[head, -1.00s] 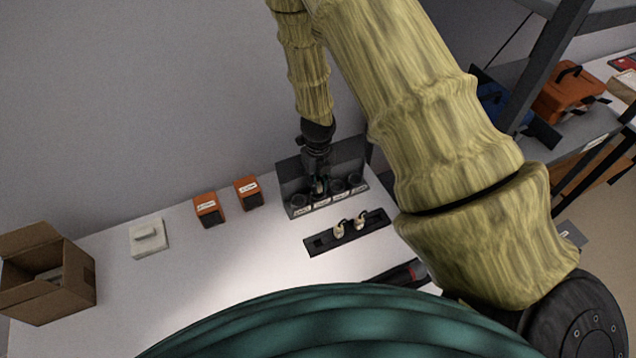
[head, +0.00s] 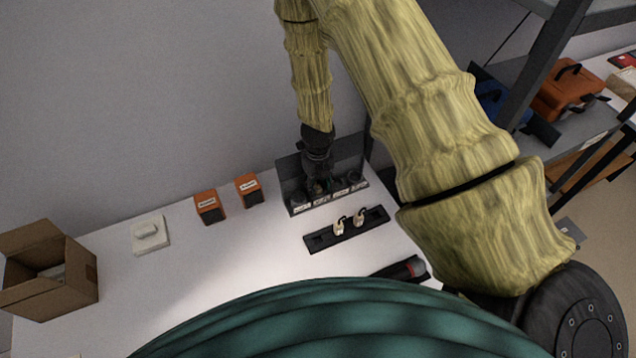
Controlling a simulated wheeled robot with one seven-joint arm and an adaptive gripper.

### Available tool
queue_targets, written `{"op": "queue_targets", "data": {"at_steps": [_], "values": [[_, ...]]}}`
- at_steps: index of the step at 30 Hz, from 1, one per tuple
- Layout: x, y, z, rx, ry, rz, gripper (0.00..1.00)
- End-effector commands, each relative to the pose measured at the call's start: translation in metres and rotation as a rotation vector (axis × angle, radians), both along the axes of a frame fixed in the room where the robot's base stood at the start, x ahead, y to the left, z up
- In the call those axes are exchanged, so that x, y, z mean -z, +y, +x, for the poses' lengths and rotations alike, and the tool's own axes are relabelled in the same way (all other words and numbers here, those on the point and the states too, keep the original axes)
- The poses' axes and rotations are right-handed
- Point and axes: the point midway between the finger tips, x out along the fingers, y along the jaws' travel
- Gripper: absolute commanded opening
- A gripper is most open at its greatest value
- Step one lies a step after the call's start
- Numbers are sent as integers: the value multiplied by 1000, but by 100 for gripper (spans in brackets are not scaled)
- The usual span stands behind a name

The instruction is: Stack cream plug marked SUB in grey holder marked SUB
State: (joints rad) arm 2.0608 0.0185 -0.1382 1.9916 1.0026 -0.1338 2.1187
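A grey holder unit (head: 294,173) with a tall back panel stands at the back of the white table. A row of dark round sockets with white labels (head: 340,195) runs along its front; the lettering is too small to read. My gripper (head: 318,188) points down, low over the left-middle sockets. Its fingers are dark and blend with the holder, so I cannot tell whether they are open or hold a plug. Two cream plugs (head: 340,228) (head: 360,216) with black cords stand in a black rack (head: 318,241) in front. The rack's left end has no plug. No SUB marking is readable.
Two orange boxes (head: 209,207) (head: 248,190) stand left of the holder. A white block (head: 150,235) and an open cardboard box (head: 70,291) are further left. The middle-left table is clear.

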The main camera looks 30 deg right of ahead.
Motion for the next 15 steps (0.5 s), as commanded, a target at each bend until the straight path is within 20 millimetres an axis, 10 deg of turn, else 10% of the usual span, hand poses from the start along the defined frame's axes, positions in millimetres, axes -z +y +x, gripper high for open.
{"op": "queue_targets", "data": {"at_steps": [15], "values": [[-23, 0, 1, -2, -2, -1, 42]]}}
